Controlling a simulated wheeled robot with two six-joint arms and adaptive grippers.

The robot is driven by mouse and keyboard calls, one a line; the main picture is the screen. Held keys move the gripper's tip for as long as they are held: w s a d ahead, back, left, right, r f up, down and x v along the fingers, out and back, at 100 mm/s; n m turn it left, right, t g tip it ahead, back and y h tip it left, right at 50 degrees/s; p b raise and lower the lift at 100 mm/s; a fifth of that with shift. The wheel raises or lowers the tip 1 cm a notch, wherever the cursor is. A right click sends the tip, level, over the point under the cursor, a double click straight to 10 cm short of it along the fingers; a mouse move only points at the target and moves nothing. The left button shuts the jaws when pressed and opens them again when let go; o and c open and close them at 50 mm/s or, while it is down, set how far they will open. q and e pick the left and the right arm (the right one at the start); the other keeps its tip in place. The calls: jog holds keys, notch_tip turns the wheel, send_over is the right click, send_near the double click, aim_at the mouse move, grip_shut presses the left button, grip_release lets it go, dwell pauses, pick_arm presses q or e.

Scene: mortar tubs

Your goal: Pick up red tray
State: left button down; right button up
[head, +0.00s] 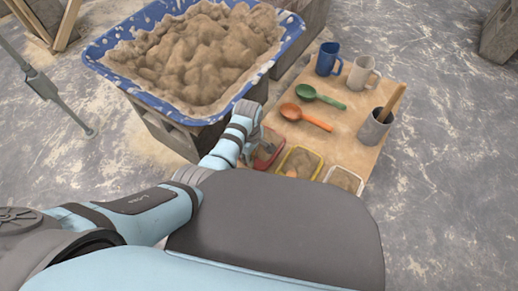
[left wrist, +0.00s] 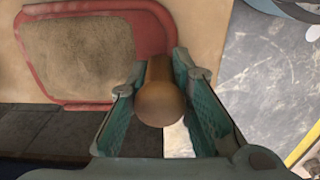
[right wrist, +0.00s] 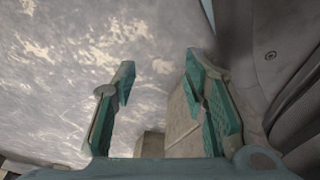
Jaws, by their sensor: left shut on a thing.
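The red tray (head: 269,159) lies at the near left corner of a board, partly hidden by my left gripper (head: 262,144). In the left wrist view, the red tray (left wrist: 151,32) holds a flat layer of sandy mortar. There, my left gripper (left wrist: 163,66) is beside the tray's right edge. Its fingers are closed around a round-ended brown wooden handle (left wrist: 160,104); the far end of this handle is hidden. Whether the fingertips touch the tray rim I cannot tell. My right gripper (right wrist: 160,68) is open and empty in the right wrist view, above the floor.
A yellow tray (head: 287,162) and a white tray (head: 358,186) stand right of the red one. The board (head: 345,118) also carries orange (head: 307,117) and green (head: 319,97) scoops, mugs and a grey pot (head: 375,129). A blue mortar tub (head: 119,85) is behind left.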

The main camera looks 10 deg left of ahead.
pick_arm(q)
jog(key=shift+r, duration=0.15)
pick_arm(e)
jog(key=shift+r, duration=0.1)
pick_arm(q)
jog(key=shift+r+p, duration=0.35)
jog(key=shift+p, duration=0.05)
notch_tip(320, 180, up, 7)
jog(key=p, duration=0.5)
jog(key=shift+w, duration=0.1)
notch_tip(320, 180, up, 12)
jog(key=p, duration=0.5)
jog(key=shift+p, duration=0.4)
pick_arm(e)
jog(key=s+r+g, duration=0.1)
jog(key=s+r, duration=0.7)
jog(key=shift+s+a+r+g, duration=0.2)
jog(key=shift+s+r+g, duration=0.05)
jog(key=shift+r+g, duration=0.1)
